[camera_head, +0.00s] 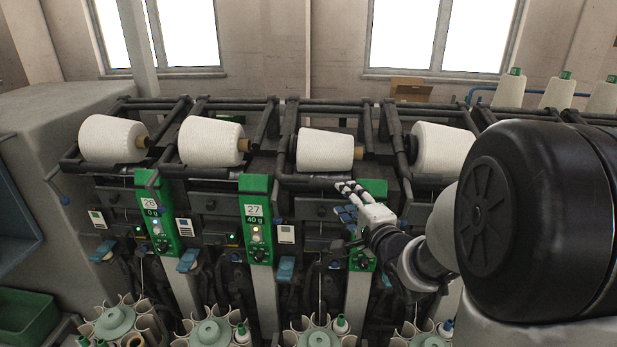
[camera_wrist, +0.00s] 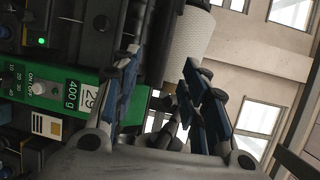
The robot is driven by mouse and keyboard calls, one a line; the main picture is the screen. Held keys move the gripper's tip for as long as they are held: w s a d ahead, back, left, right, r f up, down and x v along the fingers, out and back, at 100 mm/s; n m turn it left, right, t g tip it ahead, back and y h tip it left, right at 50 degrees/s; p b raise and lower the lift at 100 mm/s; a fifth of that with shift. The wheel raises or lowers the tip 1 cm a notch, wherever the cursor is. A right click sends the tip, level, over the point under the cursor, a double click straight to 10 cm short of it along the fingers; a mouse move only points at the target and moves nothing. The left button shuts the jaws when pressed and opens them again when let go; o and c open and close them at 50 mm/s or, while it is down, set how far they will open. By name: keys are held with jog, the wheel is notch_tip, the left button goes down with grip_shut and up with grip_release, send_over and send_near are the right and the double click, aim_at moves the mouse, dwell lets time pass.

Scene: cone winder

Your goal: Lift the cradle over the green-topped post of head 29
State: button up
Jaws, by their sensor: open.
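In the wrist view, turned on its side, the green-topped post (camera_wrist: 50,92) of head 29 shows its number label and "400 g". A white cone (camera_wrist: 190,45) is beyond my fingers, with dark cradle parts (camera_wrist: 160,40) beside it; I cannot make out the cradle's full outline. My gripper (camera_wrist: 160,65) is open, its fingers spread and nothing seen between them. In the head view my gripper (camera_head: 352,190) is in front of the third green post (camera_head: 373,188), below a white cone (camera_head: 325,150). That post's number is hidden by my gripper.
Heads 26 (camera_head: 155,215) and 27 (camera_head: 256,220) stand to the left, with cones above. Another cone (camera_head: 442,148) is right of my gripper. My arm covers the right part of the machine. Round bobbin holders (camera_head: 209,333) line the front below. A green bin (camera_head: 25,315) stands lower left.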

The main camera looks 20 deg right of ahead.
aim_at(333, 185)
jog(key=w, duration=0.6)
jog(key=w+f, duration=0.1)
jog(key=w, duration=0.2)
jog(key=shift+w, duration=0.15)
jog(key=shift+c, duration=0.2)
grip_shut()
